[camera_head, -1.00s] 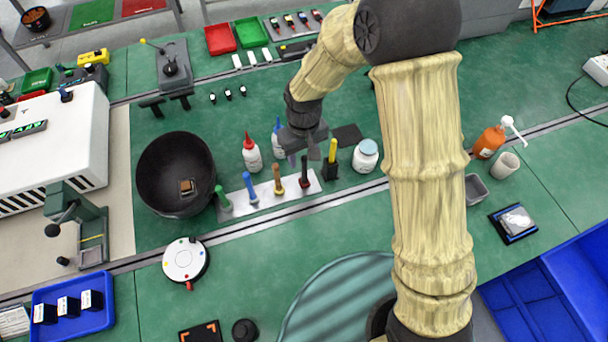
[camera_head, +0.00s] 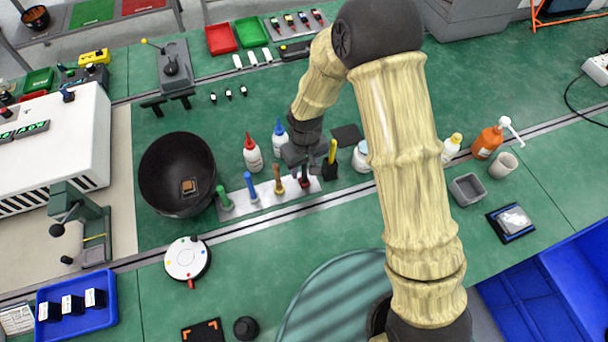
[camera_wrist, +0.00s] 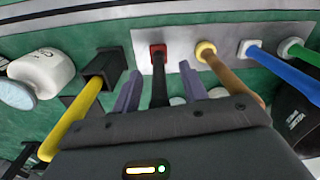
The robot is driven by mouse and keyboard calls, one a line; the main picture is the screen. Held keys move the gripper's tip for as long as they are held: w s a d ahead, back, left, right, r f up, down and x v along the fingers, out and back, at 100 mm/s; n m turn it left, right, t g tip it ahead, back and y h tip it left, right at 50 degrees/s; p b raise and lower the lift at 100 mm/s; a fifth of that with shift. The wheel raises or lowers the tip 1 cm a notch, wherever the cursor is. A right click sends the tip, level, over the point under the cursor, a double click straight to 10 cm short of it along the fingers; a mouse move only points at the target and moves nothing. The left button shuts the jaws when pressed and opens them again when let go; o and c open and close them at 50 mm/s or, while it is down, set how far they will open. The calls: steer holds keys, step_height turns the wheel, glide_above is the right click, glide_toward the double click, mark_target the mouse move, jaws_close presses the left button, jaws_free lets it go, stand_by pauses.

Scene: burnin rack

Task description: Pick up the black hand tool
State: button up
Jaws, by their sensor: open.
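The black hand tool (camera_wrist: 159,78) stands upright in a red collar on the light rack plate (camera_wrist: 143,50), at one end of the row. In the head view its lower part (camera_head: 304,183) shows just under my gripper (camera_head: 301,166). In the wrist view my gripper (camera_wrist: 159,72) is open, with one purple-grey finger on each side of the black handle. A gap shows between the handle and each finger. The handle's top is hidden by the gripper body.
Brown (camera_head: 278,180), blue (camera_head: 250,186) and green (camera_head: 222,197) tools stand in the same row to the left. A yellow tool (camera_head: 332,152) in a black holder stands close on the right. Bottles (camera_head: 252,154) stand behind; a black bowl (camera_head: 160,195) is left.

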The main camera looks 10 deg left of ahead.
jaws_close()
step_height(320, 180, up, 10)
steer(key=shift+r+b, duration=0.1)
steer(key=shift+b, duration=0.5)
stand_by(0.5)
